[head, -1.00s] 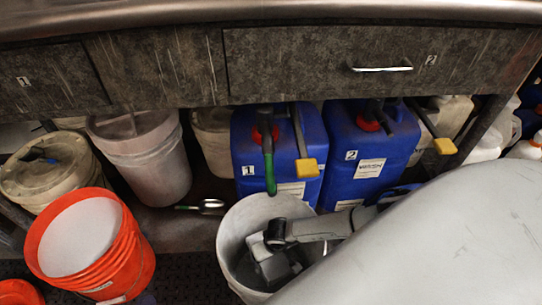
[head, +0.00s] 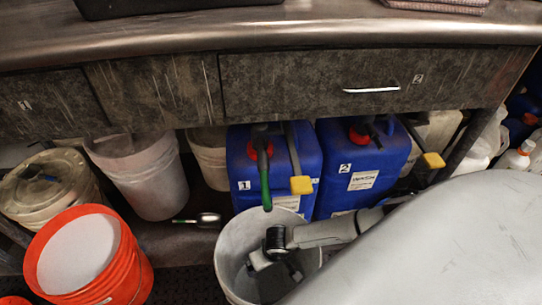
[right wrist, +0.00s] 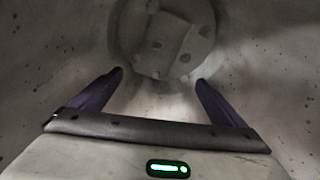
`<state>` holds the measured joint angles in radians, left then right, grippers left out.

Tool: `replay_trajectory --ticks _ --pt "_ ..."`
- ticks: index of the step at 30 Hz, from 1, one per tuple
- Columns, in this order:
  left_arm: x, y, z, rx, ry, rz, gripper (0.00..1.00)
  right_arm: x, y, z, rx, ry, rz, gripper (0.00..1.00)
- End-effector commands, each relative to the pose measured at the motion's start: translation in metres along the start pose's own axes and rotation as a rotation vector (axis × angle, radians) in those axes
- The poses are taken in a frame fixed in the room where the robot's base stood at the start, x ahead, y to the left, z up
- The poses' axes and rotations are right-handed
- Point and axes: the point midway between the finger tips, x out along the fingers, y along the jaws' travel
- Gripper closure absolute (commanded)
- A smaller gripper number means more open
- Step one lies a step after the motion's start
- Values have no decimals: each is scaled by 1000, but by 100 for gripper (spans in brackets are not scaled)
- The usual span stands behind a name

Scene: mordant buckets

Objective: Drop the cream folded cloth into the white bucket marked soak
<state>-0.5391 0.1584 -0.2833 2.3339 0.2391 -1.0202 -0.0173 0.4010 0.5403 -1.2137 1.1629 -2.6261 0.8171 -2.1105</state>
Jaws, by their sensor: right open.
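A white bucket (head: 230,245) stands on the floor at the lower middle of the head view; no soak marking shows on its visible side. My right arm reaches over its rim from the right, with the right gripper (head: 275,268) inside the bucket. In the right wrist view, my right gripper (right wrist: 160,92) is open, its two dark fingers apart with nothing between them. Beyond them is the speckled bucket wall (right wrist: 60,50) and a greyish squarish shape (right wrist: 160,38) at the bottom. I cannot tell whether that shape is the cream cloth. My left gripper is not in view.
An orange bucket (head: 125,275) stands to the left. Blue canisters (head: 235,180) with hoses stand behind the white bucket, under the counter (head: 330,35). A greyish folded item (head: 445,5) lies on the counter at top right. A large pale surface covers the lower right.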

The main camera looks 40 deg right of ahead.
Motion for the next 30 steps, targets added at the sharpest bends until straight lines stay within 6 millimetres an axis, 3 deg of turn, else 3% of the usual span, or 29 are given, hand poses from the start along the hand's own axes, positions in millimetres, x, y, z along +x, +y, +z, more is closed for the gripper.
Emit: replay_trajectory --ticks 1,3,10,30 --pt "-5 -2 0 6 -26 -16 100 -20 0 -1 -2 0 0 5" --pt "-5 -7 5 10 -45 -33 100 -33 1 -2 -2 1 0 5" --pt "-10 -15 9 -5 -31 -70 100 -64 0 -1 -1 0 1 5" --pt "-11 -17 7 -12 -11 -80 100 -70 0 0 1 -1 0 5"
